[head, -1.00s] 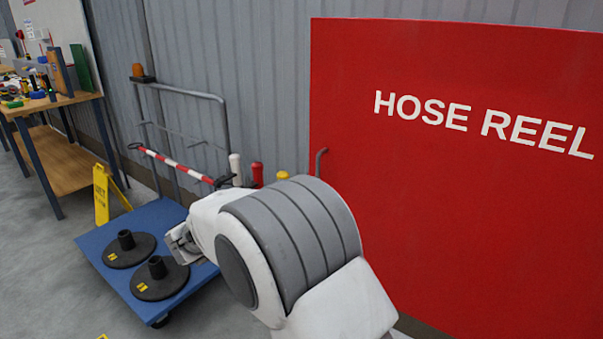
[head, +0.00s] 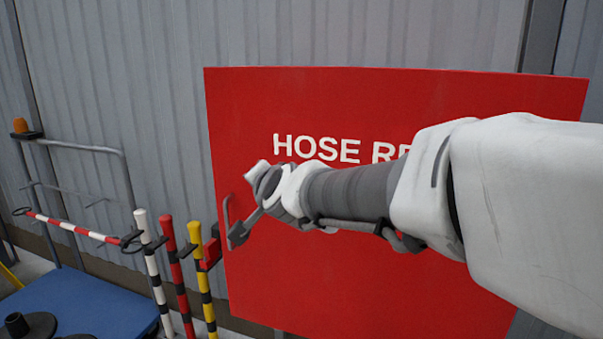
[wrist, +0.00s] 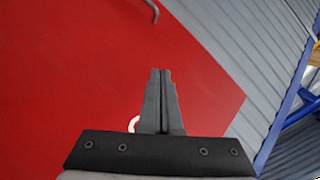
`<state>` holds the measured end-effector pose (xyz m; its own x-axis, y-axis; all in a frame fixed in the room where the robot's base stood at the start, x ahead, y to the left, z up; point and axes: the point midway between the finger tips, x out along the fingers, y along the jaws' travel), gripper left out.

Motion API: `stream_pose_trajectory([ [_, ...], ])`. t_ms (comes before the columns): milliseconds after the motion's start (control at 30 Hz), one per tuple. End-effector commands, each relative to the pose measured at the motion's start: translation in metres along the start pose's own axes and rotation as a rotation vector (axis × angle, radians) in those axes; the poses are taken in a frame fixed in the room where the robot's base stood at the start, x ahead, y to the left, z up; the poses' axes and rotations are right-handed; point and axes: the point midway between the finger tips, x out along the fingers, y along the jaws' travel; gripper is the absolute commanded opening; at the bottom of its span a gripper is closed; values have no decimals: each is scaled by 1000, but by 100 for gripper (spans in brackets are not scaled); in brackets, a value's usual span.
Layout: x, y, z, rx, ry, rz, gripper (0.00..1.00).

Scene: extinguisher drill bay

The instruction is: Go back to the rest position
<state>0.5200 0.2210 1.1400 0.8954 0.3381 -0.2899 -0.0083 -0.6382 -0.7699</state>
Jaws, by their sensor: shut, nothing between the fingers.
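My gripper (wrist: 161,72) is shut and empty in the wrist view, its two dark fingers together in front of a red surface. In the head view my arm reaches in from the right across the red hose reel cabinet (head: 350,270), with the gripper (head: 239,234) near the cabinet's left edge. The cabinet's grey handle (head: 226,208) is close to the gripper in the head view. It shows at the top of the wrist view (wrist: 152,10), apart from the fingertips. My arm hides part of the white lettering.
Striped posts in white-black (head: 152,262), red-black (head: 175,270) and yellow-black (head: 201,270) stand left of the cabinet. A blue cart (head: 105,303) with black bases (head: 25,328) stands at lower left. A corrugated grey wall (head: 330,35) closes the back.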

Motion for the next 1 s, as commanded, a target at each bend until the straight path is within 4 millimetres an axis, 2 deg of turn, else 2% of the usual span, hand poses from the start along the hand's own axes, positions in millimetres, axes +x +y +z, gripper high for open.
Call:
stream_pose_trajectory([
  [33, -22, 14, -6, -60, -32, 25, 0],
  [233, -102, 83, 0, -311, -204, 174, 0],
  [500, -215, 188, 24, -558, -430, 441, 0],
  [700, -290, 246, 42, -650, -577, 633, 0],
  [733, -291, 231, 32, -650, -576, 623, 0],
  [1000, -306, 182, -3, -647, -575, 617, 0],
])
